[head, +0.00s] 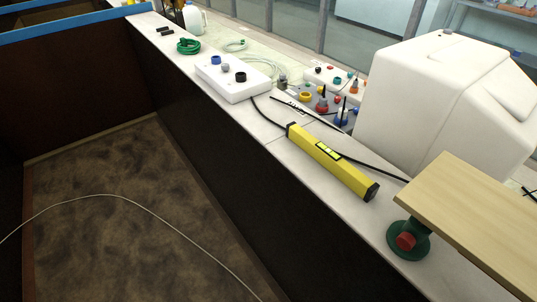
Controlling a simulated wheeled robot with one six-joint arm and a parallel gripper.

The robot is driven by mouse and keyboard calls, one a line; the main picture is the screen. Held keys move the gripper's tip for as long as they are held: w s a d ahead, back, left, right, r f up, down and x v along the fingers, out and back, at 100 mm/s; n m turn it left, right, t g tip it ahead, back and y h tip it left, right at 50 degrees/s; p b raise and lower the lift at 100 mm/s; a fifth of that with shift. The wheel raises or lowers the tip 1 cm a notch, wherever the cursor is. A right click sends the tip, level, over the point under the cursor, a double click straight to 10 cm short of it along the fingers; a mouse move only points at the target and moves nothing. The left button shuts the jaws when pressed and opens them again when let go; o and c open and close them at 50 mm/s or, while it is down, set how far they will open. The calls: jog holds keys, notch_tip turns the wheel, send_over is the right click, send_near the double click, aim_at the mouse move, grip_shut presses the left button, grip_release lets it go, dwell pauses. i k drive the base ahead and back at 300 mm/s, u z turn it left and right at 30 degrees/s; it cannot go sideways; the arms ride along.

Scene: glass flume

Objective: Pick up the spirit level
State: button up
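The spirit level (332,163) is a yellow bar with black end caps and a greenish vial window near its middle. It lies lengthwise along the pale ledge, right of centre in the head view, slanting down to the right. All of it shows and nothing lies on top of it. My gripper does not show in the head view.
A black cable (335,151) runs along the level's far side. A white control box (233,78) sits farther up the ledge. A wooden board (480,215) and a green fitting with a red knob (407,241) stand close to the level's near end. A large white housing (437,95) rises behind.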

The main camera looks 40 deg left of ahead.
aim_at(357, 182)
jog(key=u, duration=1.15)
jog(key=k, duration=1.3)
jog(key=u, duration=0.6)
jog(key=i, duration=0.6)
jog(key=u, duration=0.65)
jog(key=i, duration=1.25)
jog(key=z, duration=1.1)
jog(key=i, duration=0.5)
jog(key=z, duration=0.5)
